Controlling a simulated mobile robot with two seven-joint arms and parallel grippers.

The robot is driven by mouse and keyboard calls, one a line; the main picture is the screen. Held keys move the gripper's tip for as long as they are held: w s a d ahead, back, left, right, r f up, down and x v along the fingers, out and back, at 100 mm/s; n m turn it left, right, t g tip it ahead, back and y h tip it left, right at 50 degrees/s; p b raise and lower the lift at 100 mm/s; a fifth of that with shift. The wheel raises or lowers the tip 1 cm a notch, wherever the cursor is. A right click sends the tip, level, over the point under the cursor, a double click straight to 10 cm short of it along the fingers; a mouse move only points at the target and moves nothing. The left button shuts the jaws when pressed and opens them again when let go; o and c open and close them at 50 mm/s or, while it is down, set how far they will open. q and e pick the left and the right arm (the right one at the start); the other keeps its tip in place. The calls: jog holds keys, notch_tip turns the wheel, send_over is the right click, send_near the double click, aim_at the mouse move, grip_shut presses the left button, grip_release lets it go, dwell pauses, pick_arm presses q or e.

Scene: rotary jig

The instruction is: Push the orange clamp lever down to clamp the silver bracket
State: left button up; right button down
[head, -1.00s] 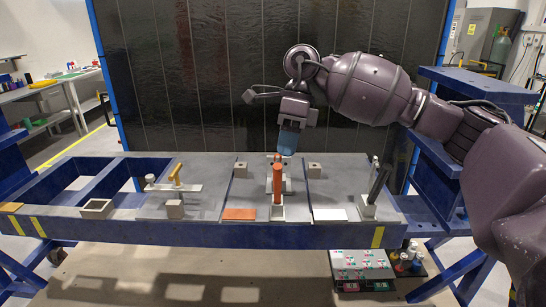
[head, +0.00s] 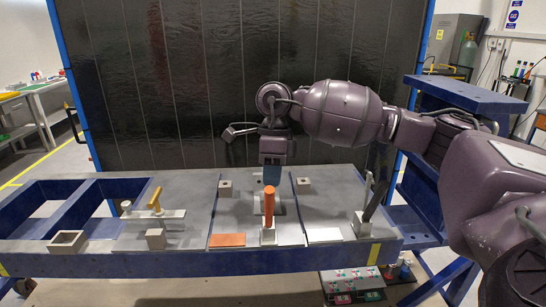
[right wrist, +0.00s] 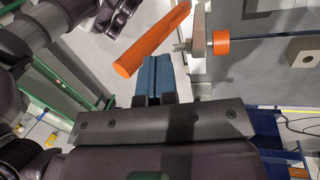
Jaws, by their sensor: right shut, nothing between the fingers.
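The orange clamp lever (head: 268,203) stands about upright on a small silver base (head: 268,236) at the front of the middle bench panel. It also shows in the right wrist view (right wrist: 151,40). Silver metal, likely the bracket (head: 281,209), sits behind the lever and is partly hidden by it. My right gripper (head: 271,178), with blue fingertips, is shut and empty, pointing down just behind the lever's top. In the right wrist view the shut fingertips (right wrist: 160,66) are close to the lever's end; I cannot tell whether they touch. My left gripper is out of view.
A dark-handled clamp (head: 372,200) stands on the right panel and a yellow-handled clamp (head: 155,198) on the left one. Small blocks (head: 225,187) (head: 304,186) flank the middle.

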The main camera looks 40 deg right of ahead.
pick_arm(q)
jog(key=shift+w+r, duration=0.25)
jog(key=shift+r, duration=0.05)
pick_arm(e)
jog(key=shift+x, duration=0.75)
